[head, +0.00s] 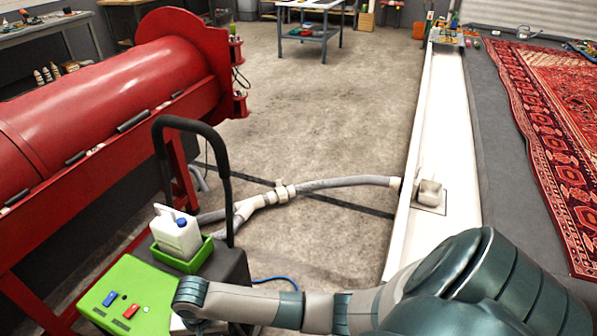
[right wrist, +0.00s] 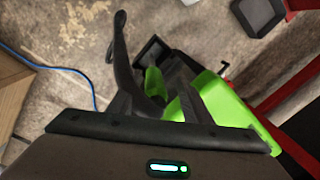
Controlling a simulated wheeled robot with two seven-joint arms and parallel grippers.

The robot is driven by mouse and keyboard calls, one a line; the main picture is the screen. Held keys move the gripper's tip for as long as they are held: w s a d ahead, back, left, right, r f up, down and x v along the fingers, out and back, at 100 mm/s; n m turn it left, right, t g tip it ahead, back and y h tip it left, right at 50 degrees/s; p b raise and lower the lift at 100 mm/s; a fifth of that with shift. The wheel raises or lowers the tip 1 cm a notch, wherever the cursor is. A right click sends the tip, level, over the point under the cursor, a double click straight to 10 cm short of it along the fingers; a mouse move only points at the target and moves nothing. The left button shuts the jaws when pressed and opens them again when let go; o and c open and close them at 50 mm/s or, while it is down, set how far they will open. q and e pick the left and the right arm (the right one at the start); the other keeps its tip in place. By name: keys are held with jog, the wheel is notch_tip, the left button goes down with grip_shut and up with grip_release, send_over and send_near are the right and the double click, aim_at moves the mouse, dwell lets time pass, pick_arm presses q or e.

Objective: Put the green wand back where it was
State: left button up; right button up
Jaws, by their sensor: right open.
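I cannot make out the green wand for certain. In the right wrist view a narrow bright green piece (right wrist: 153,84) shows among dark parts below my gripper; I cannot tell if it is the wand or part of the machine. The green and black machine (head: 112,291) stands at the lower left of the head view, with a black hoop handle (head: 224,165). My right arm reaches left across the bottom, and my right gripper (head: 188,303) is at the machine's front right edge, its fingers mostly hidden. It is open. My left gripper is out of view.
A white jug (head: 176,236) with a blue cap sits in a green tray (head: 190,262) on the machine. A red drum (head: 110,95) stands behind left. A grey hose (head: 330,184) crosses the floor to a white channel (head: 440,130). A patterned rug (head: 560,130) lies right.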

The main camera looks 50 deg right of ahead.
jog(key=s+d+f+n+t, duration=0.1)
jog(key=s+f+n, duration=0.1)
jog(key=s+f, duration=0.45)
jog(key=s+d+f+n+t, duration=0.1)
jog(key=s+d+f+n, duration=0.2)
jog(key=f, duration=0.6)
jog(key=s+d+f+n, duration=0.2)
jog(key=s+f, duration=0.2)
jog(key=s, duration=0.3)
jog(key=s+d+f+n, duration=0.2)
jog(key=s+d+f, duration=0.1)
jog(key=s, duration=0.5)
jog(key=shift+d+f+h, duration=0.15)
jog(key=shift+f+h, duration=0.15)
jog(key=shift+f, duration=0.6)
jog(key=shift+s, duration=0.1)
